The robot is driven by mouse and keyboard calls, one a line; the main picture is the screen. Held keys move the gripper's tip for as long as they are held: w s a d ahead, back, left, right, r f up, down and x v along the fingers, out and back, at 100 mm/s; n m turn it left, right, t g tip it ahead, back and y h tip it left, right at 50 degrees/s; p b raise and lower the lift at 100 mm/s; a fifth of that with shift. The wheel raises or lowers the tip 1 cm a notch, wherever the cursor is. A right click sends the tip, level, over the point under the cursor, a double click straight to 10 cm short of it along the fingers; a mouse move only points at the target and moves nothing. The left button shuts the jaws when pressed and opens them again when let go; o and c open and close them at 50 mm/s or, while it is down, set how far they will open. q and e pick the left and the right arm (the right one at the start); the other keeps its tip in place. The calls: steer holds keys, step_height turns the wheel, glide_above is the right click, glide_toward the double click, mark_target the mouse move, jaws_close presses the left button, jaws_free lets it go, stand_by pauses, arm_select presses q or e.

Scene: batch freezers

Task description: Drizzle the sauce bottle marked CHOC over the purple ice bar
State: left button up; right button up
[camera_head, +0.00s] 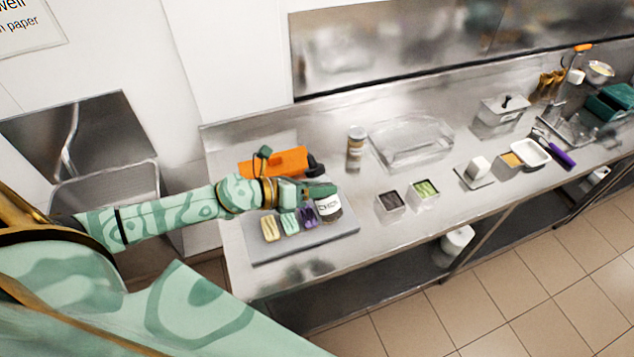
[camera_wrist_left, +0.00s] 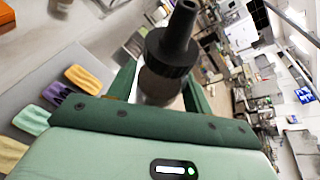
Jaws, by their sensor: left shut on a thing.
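My left gripper (camera_head: 320,189) reaches over the right end of the grey board (camera_head: 262,252). It is shut on the sauce bottle, whose label (camera_head: 329,207) reads CHOC. In the left wrist view the bottle's black cap and nozzle (camera_wrist_left: 172,48) stick out between the fingers; the bottle's exact tilt is hard to tell. The purple ice bar (camera_head: 307,217) lies on the board just left of the bottle, partly covered by my gripper. It also shows in the left wrist view (camera_wrist_left: 57,94), between an orange bar (camera_wrist_left: 82,78) and a mint bar (camera_wrist_left: 31,118). My right gripper is out of view.
A yellow bar (camera_head: 270,228) lies at the board's left. An orange object (camera_head: 272,163) lies behind my gripper. Another bottle (camera_head: 356,142) and a clear tray (camera_head: 410,145) stand at the back. Two small tubs, a dark one (camera_head: 390,202) and a green one (camera_head: 425,190), stand right of the board.

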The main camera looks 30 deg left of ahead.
arm_select(q)
steer(key=shift+r+m+t+y+p, duration=0.15)
steer(key=shift+r+m+y+p, duration=0.35)
steer(key=shift+p, duration=1.15)
steer(key=shift+r+m+t+y+p, duration=0.15)
steer(key=shift+m+y+p, duration=0.35)
steer(key=shift+m+p, duration=0.75)
steer(key=shift+r+m+t+y+p, duration=0.3)
steer(key=shift+m+y+p, duration=0.25)
steer(key=shift+p, duration=1.75)
steer(key=shift+f, duration=0.1)
steer(key=s+d, duration=0.7)
steer(key=s, duration=0.6)
steer(key=shift+s+p, duration=0.15)
steer(key=shift+p, duration=0.3)
